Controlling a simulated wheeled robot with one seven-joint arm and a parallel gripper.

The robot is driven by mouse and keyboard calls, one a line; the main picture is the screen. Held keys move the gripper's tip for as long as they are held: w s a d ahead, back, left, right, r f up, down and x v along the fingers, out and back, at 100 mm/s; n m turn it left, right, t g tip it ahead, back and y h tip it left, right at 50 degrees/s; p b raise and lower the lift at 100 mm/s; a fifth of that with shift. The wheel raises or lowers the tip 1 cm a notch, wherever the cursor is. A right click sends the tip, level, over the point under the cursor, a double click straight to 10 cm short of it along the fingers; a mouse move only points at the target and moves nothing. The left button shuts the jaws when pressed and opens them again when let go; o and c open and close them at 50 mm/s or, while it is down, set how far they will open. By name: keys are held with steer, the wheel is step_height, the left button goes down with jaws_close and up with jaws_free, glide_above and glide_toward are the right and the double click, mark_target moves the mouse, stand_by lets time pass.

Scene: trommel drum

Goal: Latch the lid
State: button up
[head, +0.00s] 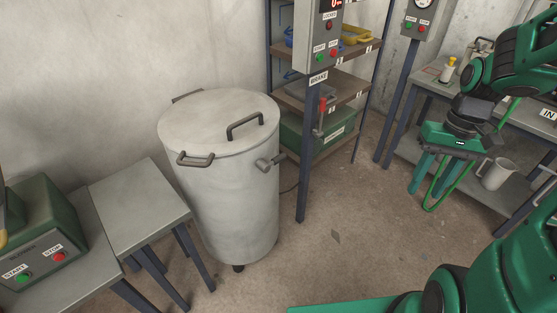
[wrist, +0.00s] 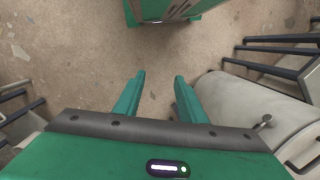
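A pale grey trommel drum (head: 228,205) stands upright on the floor at centre left. Its lid (head: 200,118) lies on top and appears closed, with a dark bar handle (head: 245,126). A grey lever-like fitting, probably the latch (head: 270,162), sticks out from the drum's right side below the rim. In the wrist view the drum (wrist: 255,98) is at the right, and the fitting (wrist: 264,121) shows on its side. My gripper (head: 428,190) hangs at the right, well apart from the drum. Its fingers (wrist: 159,80) are spread with nothing between them.
A post with a control box (head: 318,40) and red-handled brake lever (head: 322,108) stands just right of the drum. Shelves (head: 330,90) are behind it. A small grey table (head: 140,200) is at left, and a workbench with a jug (head: 497,173) at right. The middle floor is clear.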

steer(key=w+a+f+n+g+y, duration=0.1)
steer(key=w+a+f+n+y, duration=0.2)
steer(key=w+a+f, duration=0.45)
steer(key=t+y, duration=0.4)
steer(key=y, duration=1.1)
glide_toward(278, 158)
steer(key=a, duration=0.3)
steer(key=w+a, duration=0.1)
steer(key=a, duration=0.5)
steer(key=shift+w+a, duration=0.3)
steer(key=shift+a, duration=0.05)
steer(key=shift+f, duration=0.1)
jaws_close()
